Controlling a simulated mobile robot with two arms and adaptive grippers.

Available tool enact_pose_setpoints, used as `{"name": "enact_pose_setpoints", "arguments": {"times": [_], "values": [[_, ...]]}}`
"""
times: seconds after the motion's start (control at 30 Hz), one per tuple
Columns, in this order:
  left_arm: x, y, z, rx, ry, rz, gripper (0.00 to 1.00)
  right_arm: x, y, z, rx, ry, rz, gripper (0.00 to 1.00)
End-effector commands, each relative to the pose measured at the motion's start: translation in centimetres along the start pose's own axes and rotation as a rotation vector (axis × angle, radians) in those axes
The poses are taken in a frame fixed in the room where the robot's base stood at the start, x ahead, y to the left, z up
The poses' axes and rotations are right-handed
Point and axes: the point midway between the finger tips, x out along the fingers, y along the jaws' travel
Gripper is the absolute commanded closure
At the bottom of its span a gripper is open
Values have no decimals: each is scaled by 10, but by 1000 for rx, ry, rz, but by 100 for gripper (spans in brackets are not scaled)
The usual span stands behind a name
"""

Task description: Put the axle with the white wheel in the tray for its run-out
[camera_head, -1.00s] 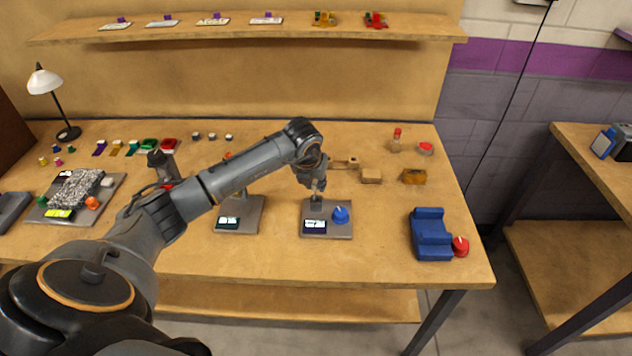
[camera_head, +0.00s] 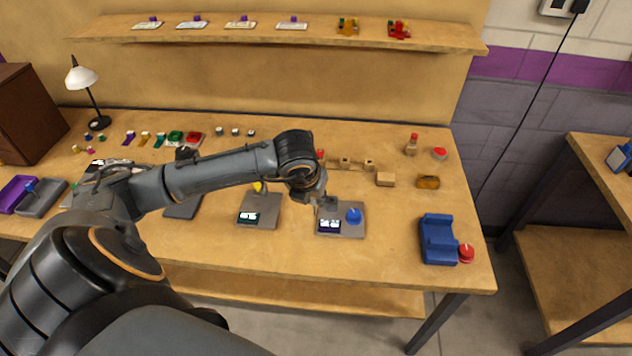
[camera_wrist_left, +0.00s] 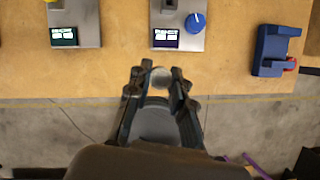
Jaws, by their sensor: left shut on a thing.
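My left gripper (camera_head: 318,198) is in the head view, just left of a grey stand (camera_head: 349,230) with a blue knob (camera_head: 353,215) and a small display. The piece is apart from the stand in that view. At the far left of the head view are a purple tray (camera_head: 14,192) and a grey tray (camera_head: 36,208), with a blue item by them. My right gripper is not in view.
Another grey stand (camera_head: 262,215) with a display and a yellow part stands to the left. Wooden blocks (camera_head: 385,179) lie behind. The table front between them is clear.

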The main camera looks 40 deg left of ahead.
Motion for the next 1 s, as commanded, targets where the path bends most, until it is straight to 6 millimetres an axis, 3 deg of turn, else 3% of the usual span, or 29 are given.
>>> {"name": "enact_pose_setpoints", "arguments": {"times": [1.0], "values": [[-39, 0, 17, 0, -2, 0, 100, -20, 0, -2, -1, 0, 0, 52]]}}
